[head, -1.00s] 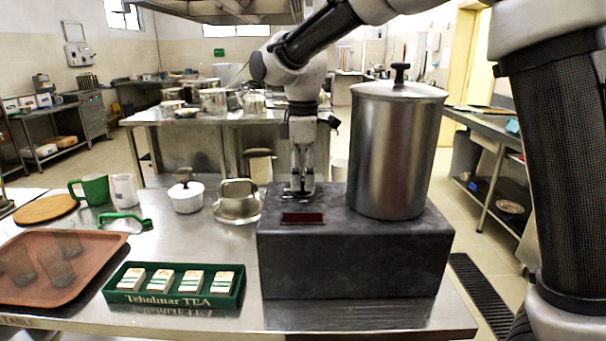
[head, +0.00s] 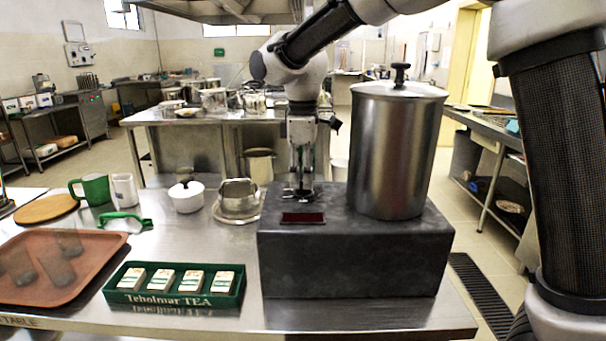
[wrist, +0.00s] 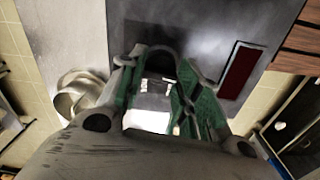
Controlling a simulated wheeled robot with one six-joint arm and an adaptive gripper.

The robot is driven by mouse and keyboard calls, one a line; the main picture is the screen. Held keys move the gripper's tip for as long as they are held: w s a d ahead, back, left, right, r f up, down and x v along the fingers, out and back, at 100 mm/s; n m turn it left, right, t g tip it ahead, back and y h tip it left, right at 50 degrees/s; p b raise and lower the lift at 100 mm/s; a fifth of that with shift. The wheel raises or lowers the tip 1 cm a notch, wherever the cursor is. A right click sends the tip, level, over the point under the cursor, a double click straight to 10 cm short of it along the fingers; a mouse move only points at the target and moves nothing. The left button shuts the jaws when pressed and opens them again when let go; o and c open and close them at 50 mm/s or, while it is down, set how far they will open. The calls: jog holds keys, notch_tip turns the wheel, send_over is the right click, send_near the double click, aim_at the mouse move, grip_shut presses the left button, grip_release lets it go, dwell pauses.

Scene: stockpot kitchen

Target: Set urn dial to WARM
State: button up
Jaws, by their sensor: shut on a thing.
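The urn (head: 390,150) is a tall steel pot with a black-knobbed lid, standing on a dark grey base block (head: 350,260). A dark red panel (head: 303,218) lies on the front of the block's top; it also shows in the wrist view (wrist: 242,70). My gripper (head: 298,194) points down at the block's top, left of the pot and just behind the red panel. Its fingers are closed on the dial, which they mostly hide. In the wrist view a dark rounded part shows between the fingers (wrist: 162,62). The dial's pointer and the WARM mark cannot be made out.
A brown tray (head: 95,245) lies farther left. The pot stands close on my gripper's right.

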jog(key=m, duration=0.5)
jog(key=shift+m, duration=2.4)
jog(key=o, duration=1)
notch_tip(320, 180, up, 12)
